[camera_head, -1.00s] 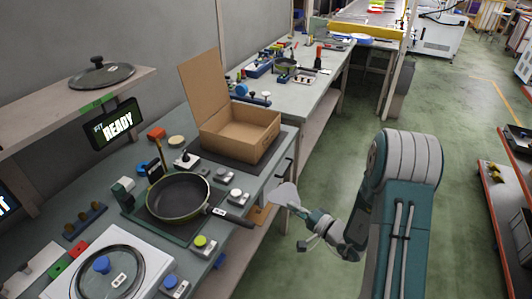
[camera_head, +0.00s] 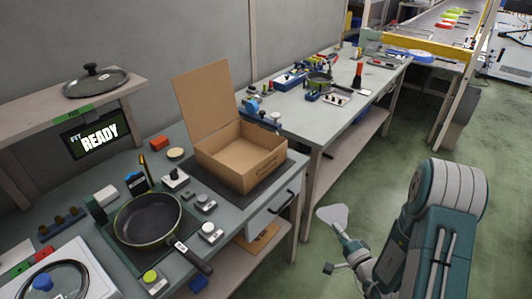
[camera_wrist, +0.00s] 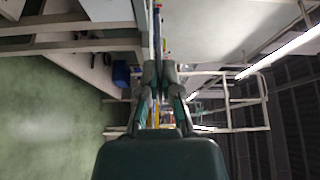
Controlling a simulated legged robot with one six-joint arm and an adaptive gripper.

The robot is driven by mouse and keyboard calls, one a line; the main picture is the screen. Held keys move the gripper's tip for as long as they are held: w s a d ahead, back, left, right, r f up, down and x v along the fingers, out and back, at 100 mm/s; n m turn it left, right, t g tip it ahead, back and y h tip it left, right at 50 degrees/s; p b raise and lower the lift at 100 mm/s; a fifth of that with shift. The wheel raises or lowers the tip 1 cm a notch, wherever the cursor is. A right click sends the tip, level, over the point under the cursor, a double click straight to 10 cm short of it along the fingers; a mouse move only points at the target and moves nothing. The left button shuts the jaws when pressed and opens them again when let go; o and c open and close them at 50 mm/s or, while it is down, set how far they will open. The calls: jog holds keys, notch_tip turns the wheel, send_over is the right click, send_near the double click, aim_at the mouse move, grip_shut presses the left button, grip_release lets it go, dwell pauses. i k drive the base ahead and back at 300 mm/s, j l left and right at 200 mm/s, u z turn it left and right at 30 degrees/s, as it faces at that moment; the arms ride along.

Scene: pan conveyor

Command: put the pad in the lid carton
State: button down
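The pad (camera_head: 333,214) is a thin light grey sheet, wide at its far end, at the tip of my gripper (camera_head: 342,232). My gripper looks shut on its narrow end and holds it in the air over the floor, right of the bench. In the wrist view the fingertips (camera_wrist: 160,72) are close together; the pad is not clear there, perhaps edge-on. The lid carton (camera_head: 256,163) is an open brown cardboard box on the bench, its flap raised at the back left. Its visible inside looks empty. The pad is apart from it, to its lower right.
A frying pan (camera_head: 147,218) stands on the bench left of the carton, its handle pointing to the front edge. A glass lid (camera_head: 96,82) lies on the shelf. A second bench (camera_head: 345,95) with tools stands behind. The floor (camera_head: 400,165) beside the benches is clear.

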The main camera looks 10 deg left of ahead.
aim_at(241, 161)
jog(key=i+l, duration=0.3)
jog(key=l, duration=0.15)
jog(key=i+l+u, duration=0.1)
jog(key=i+l, duration=0.15)
jog(key=l, duration=0.15)
jog(key=i+l, duration=0.25)
jog(key=l, duration=0.2)
jog(key=u, duration=0.45)
jog(key=l+u, duration=0.15)
jog(key=u, duration=0.3)
jog(key=i+l+u, duration=0.1)
jog(key=u, duration=0.35)
